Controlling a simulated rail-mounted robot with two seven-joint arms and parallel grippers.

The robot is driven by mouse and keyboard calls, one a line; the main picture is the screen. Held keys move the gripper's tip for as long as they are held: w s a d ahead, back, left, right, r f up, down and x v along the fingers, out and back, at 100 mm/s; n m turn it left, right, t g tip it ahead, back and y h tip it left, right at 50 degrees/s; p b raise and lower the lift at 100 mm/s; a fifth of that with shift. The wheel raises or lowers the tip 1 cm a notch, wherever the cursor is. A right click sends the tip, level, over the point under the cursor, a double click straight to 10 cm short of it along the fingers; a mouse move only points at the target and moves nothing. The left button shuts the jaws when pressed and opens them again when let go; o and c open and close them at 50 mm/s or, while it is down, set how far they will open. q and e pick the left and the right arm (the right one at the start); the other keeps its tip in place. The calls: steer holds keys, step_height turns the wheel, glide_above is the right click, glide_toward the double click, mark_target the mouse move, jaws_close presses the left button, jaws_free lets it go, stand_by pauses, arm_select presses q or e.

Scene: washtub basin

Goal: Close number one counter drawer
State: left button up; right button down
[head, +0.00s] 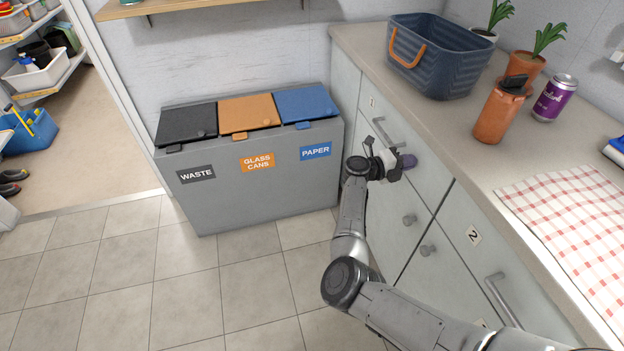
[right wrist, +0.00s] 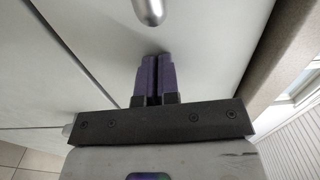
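The number one counter drawer (head: 374,109) is the upper pale grey front in the left part of the counter, with a "1" label and a bar handle (head: 384,133). Its front looks nearly flush with the cabinet; I cannot tell whether a small gap remains. My right gripper (head: 408,161) is at this front, just right of and below the handle. In the right wrist view its purple fingers (right wrist: 155,78) are together with nothing between them, at or very near the panel. The handle (right wrist: 149,10) shows beyond the fingertips. My left gripper is out of view.
A grey sorting bin (head: 260,165) stands left of the counter. The countertop holds a blue basket (head: 440,58), an orange bottle (head: 498,113), a purple can (head: 555,98) and a checked cloth (head: 575,215). Drawer number two (head: 474,236) is to the right. Tiled floor is clear.

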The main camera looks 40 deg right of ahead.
arm_select(q)
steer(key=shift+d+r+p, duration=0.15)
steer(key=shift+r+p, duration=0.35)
steer(key=shift+p, duration=0.05)
arm_select(e)
steer(key=v, duration=1.4)
steer(key=shift+w, duration=0.1)
